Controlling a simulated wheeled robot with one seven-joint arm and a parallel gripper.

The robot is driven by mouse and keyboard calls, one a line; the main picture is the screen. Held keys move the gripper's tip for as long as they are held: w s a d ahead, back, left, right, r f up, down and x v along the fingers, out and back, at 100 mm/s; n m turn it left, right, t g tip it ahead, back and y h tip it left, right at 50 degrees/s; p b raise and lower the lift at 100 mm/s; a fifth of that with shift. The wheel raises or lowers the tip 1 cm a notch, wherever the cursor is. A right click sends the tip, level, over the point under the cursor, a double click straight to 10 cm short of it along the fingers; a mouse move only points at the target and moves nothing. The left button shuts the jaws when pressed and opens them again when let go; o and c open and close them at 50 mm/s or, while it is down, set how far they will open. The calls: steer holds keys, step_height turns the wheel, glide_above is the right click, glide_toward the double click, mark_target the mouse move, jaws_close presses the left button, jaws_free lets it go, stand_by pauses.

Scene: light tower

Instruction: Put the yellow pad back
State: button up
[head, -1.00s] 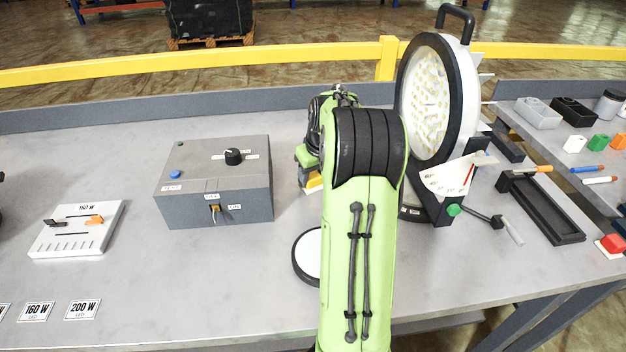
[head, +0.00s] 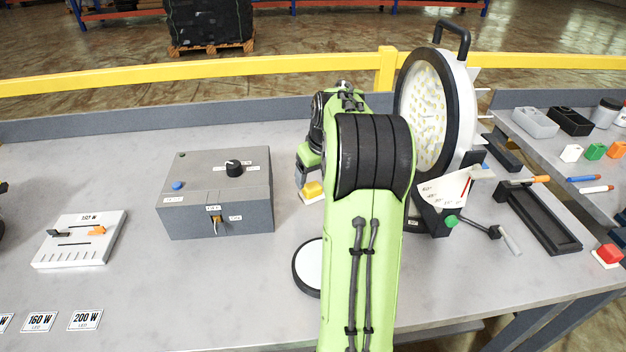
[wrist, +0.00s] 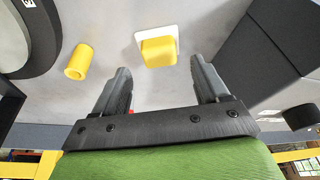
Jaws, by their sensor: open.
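The yellow pad (head: 313,190) is a small rounded block on the bench, right of the grey control box. In the wrist view the yellow pad (wrist: 159,51) sits over a white square plate (wrist: 145,34), which shows along the pad's far edges. My gripper (wrist: 160,65) is open and empty, its two fingers apart with the pad beyond and between their tips. In the head view my gripper (head: 303,179) is just above and left of the pad, partly hidden by my arm. I cannot tell whether the pad lies fully flat on the plate.
The grey control box (head: 215,195) is close on the left. The round lamp (head: 435,110) stands on the right. A white disc (head: 308,268) lies in front. Bench between slider board (head: 80,238) and box is clear.

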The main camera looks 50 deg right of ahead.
steer(key=d+p+v, duration=0.1)
steer(key=p+v, duration=0.1)
steer(key=v, duration=0.6)
steer(key=a+r+n, duration=0.1)
steer(key=a+r, duration=0.3)
steer(key=a, duration=1.1)
steer(key=s+a+f+n+t+y, duration=0.1)
steer(key=s+a+f+n+t, duration=0.1)
steer(key=s+a, duration=1.4)
steer(key=shift+a+f+n, duration=0.3)
steer(key=shift+a+f, duration=0.1)
steer(key=shift+f, duration=0.15)
steer(key=shift+s, duration=0.15)
